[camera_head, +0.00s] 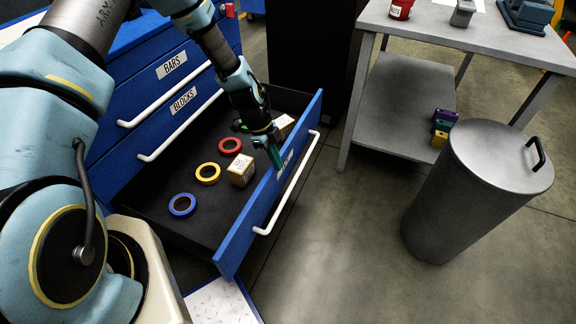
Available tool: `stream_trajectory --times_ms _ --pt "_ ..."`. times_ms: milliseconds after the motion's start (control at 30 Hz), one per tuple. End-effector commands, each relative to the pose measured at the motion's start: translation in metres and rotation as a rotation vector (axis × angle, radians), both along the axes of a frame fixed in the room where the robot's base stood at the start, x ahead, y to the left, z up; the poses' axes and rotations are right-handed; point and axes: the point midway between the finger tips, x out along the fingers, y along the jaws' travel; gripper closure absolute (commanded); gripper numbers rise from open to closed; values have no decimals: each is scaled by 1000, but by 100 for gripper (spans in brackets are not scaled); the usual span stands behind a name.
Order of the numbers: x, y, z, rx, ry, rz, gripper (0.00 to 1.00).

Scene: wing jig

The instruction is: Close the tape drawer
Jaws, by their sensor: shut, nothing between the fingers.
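The tape drawer (240,237) is the lowest drawer of a blue cabinet and stands pulled far out, with a white bar handle (288,182) on its blue front. Inside it lie a blue tape roll (182,205), a yellow tape roll (208,173), a red tape roll (230,146) and a small tan box (240,171). My gripper (275,160) points down at the inner side of the drawer front. It is shut and empty; I cannot tell whether it touches the front. A second box (285,122) is partly hidden behind my gripper.
The BARS drawer (165,85) and BLOCKS drawer (180,120) above look shut. A grey table (470,40) with a lower shelf stands at the back right. A grey lidded bin (450,200) stands at the right. The floor (340,250) before the drawer front is clear.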

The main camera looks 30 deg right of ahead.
Motion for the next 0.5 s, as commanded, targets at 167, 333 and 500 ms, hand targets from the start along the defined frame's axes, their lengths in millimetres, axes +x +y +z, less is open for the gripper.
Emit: stream_trajectory --times_ms 167,333,500 --pt "42 26 -2 -1 -2 9 100" --pt "79 50 -2 -1 -2 8 100" --pt "112 71 -2 -1 -2 8 100"
